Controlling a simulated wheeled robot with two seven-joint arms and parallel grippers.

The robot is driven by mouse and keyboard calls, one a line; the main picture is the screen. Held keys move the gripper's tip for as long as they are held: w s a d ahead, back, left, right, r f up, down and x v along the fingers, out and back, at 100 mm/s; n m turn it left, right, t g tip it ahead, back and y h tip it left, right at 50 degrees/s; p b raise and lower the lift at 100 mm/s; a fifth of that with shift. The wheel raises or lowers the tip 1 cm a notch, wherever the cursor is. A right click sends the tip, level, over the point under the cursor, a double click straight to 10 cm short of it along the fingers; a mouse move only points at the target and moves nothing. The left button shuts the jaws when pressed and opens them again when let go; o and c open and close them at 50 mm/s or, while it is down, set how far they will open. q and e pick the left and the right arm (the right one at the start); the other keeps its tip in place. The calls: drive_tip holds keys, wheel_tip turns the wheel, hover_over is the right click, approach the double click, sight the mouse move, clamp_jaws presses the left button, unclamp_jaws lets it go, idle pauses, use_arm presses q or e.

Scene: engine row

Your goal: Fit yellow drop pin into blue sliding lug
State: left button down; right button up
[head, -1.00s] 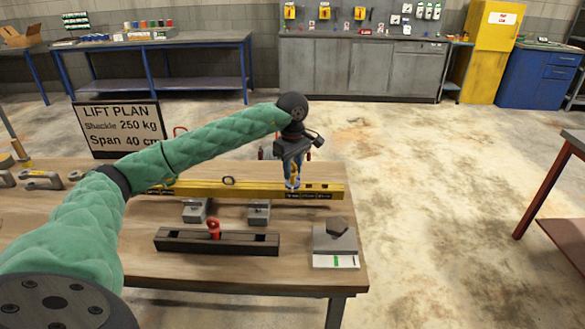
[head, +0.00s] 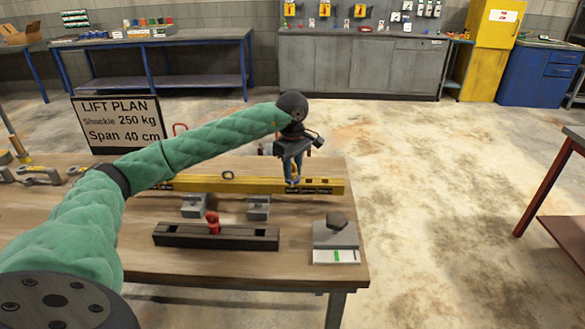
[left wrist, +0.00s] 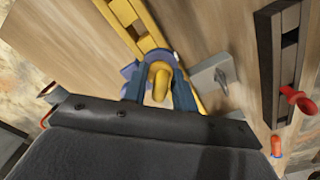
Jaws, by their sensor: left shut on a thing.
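My left gripper (head: 292,182) is over the right part of the yellow lifting beam (head: 235,185) on the bench. In the left wrist view its dark blue fingers are shut on the yellow drop pin (left wrist: 160,82), whose rounded top shows between them. The blue sliding lug (left wrist: 130,72) shows partly as a violet-blue shape around the beam, just beyond the fingers. The fingers hide most of the lug and the lower pin, so I cannot tell how far the pin sits in it. My right gripper is not in view.
Two grey blocks (head: 258,207) stand in front of the beam. A dark slotted bar (head: 250,238) with a red pin (head: 213,223) lies nearer. A grey block with a dark knob (head: 337,221) is at the right front. Shackles (head: 38,175) lie at the left.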

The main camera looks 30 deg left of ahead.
use_arm(q)
drive_tip(key=shift+f, duration=0.4)
drive_tip(key=c, duration=1)
unclamp_jaws()
drive_tip(key=shift+c, duration=0.2)
drive_tip(key=shift+r, duration=0.1)
wheel_tip(320, 180, up, 6)
drive_tip(key=shift+r+b, duration=0.1)
drive_tip(key=shift+b, duration=0.9)
drive_tip(key=shift+r, duration=0.8)
